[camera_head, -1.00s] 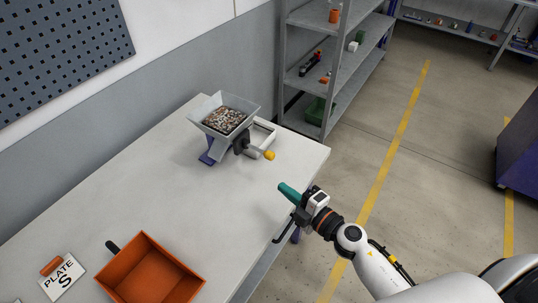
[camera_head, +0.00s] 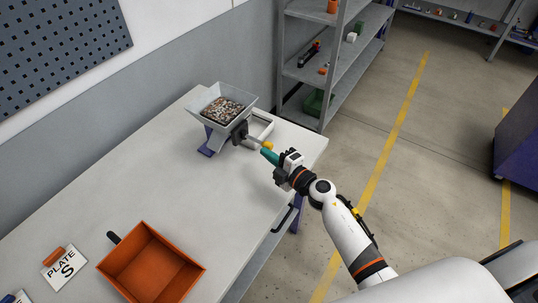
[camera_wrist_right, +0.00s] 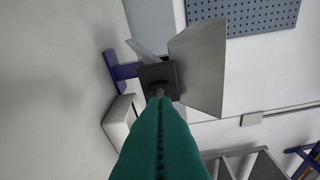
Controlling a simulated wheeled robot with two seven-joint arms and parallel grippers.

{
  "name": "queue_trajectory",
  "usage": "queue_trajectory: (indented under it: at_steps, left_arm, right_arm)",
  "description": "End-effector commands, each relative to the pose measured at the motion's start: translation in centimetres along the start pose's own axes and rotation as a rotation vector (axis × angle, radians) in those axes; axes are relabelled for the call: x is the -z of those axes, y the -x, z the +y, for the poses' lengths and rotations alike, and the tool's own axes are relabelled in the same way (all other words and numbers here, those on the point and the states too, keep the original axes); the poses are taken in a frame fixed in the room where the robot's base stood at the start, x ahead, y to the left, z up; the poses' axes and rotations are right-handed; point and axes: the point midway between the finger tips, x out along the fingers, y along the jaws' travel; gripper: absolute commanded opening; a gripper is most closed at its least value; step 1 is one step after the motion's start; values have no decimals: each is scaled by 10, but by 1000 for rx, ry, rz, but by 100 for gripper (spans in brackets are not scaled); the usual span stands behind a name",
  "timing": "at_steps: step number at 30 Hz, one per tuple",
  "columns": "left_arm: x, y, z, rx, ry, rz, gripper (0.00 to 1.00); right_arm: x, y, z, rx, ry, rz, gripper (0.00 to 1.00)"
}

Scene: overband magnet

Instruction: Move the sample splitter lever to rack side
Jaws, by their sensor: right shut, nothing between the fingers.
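The sample splitter stands on the table, with a grey hopper (camera_head: 226,106) full of mixed stones on a blue base (camera_head: 208,143). Its lever has a yellow-orange knob (camera_head: 267,146) that points toward the table's right edge. My right gripper (camera_head: 266,155), with teal fingers, is shut and empty, its tips right at the knob; I cannot tell whether they touch. In the right wrist view the shut fingers (camera_wrist_right: 160,105) point at the splitter's dark block (camera_wrist_right: 158,77) and cover the knob. My left gripper is not in view.
A white open-topped box (camera_head: 263,127) sits behind the lever. An orange bin (camera_head: 150,265) and a "PLATE S" card (camera_head: 64,270) lie at the table's near left. A grey rack (camera_head: 333,75) stands beyond the table's far end. The middle of the table is clear.

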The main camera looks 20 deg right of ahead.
Motion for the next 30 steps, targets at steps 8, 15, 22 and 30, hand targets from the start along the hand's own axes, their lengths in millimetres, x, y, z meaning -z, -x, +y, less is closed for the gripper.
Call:
queue_trajectory:
  at_steps: [8, 15, 22, 30]
  left_arm:
    - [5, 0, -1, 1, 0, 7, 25]
    - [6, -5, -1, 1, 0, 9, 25]
    - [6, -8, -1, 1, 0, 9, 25]
    - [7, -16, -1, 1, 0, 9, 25]
  right_arm:
    - [0, 0, 0, 0, 0, -3, 0]
    - [6, 0, 0, -10, 3, -50, 0]
    - [10, 0, -1, -16, 5, -81, 0]
    - [19, 0, -2, -27, 11, -137, 0]
